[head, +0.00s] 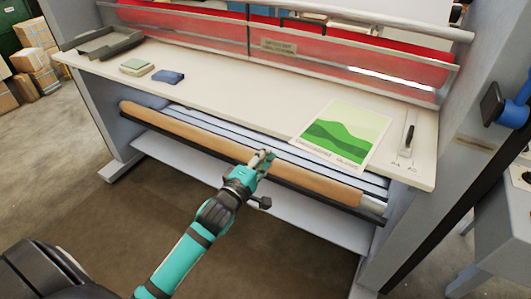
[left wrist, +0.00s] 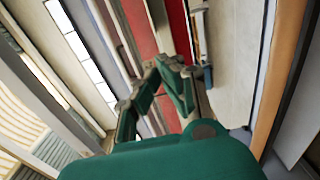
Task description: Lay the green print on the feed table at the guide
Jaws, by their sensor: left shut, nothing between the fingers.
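The green print (head: 342,138), a white-bordered sheet with green hills, lies on the right part of the cream feed table (head: 240,92). Its near side reaches the table's front edge; I cannot tell whether it overhangs. A pale plate with a black handle (head: 407,139) is to its right, apart from it; it may be the guide. My left gripper (head: 264,157) is shut and empty, in front of the table edge and to the left of the print. Its fingers also show in the left wrist view (left wrist: 165,75), where I cannot make out the print. My right gripper is not in view.
A brown roll (head: 190,134) lies below the table's front edge. The red laminator front (head: 310,53) stands behind. A green pad (head: 136,66), a dark blue item (head: 168,77) and a grey tray (head: 103,42) are at the left. The table's middle is clear.

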